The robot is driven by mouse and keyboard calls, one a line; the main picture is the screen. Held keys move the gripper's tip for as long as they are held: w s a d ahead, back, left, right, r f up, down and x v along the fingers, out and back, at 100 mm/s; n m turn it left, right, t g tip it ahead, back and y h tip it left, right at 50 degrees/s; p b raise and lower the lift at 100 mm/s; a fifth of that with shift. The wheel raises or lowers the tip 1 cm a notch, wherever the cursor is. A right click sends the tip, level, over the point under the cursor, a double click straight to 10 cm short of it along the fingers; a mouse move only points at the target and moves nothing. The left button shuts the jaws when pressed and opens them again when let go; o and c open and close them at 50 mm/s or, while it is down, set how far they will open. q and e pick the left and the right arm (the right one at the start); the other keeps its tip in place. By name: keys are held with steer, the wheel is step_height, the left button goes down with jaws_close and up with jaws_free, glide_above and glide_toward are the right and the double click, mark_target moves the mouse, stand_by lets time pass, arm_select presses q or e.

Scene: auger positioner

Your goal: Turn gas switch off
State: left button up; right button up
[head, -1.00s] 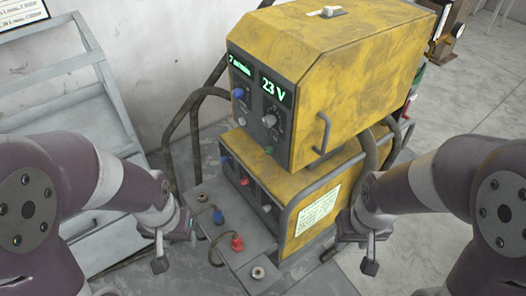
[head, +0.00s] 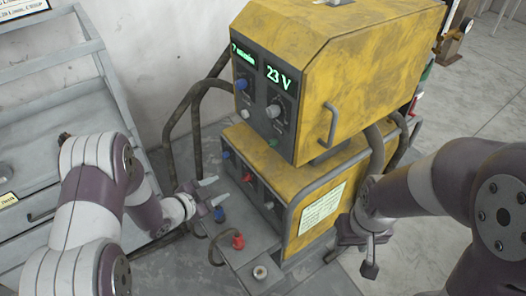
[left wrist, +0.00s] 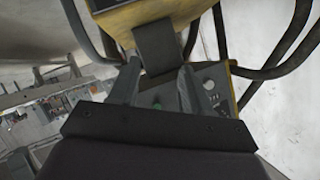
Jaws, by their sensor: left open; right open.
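A yellow welding machine (head: 350,70) stands in the middle of the head view. Its upper front panel has lit displays reading 23 V and a blurred line, a blue knob (head: 241,84), a grey knob (head: 274,111) and a small green button (head: 273,142). A lower panel (head: 243,172) carries small blue, red and grey controls. No label shows which one is the gas switch. My left gripper (head: 212,191) is open and empty, just left of the lower panel. In the left wrist view its fingers (left wrist: 158,90) point toward the machine.
A base shelf in front of the lower panel holds a blue plug (head: 219,214), a red plug (head: 238,241) and a round socket (head: 260,272). Curved bars (head: 186,120) flank the machine's left. A grey rack (head: 45,90) stands at the left.

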mark_target(270, 145)
arm_select(q)
steer(key=d+r+m+t+h, duration=0.1)
steer(key=d+r+m+h, duration=0.4)
steer(key=r, duration=0.4)
steer(key=shift+t+h, duration=0.3)
steer(key=x, duration=0.4)
steer(key=p+x, duration=0.1)
steer(key=x, duration=0.6)
steer(key=shift+w+d+f+p, duration=0.2)
steer(key=shift+w+f+p, duration=0.1)
steer(key=shift+w, duration=0.05)
jaws_close()
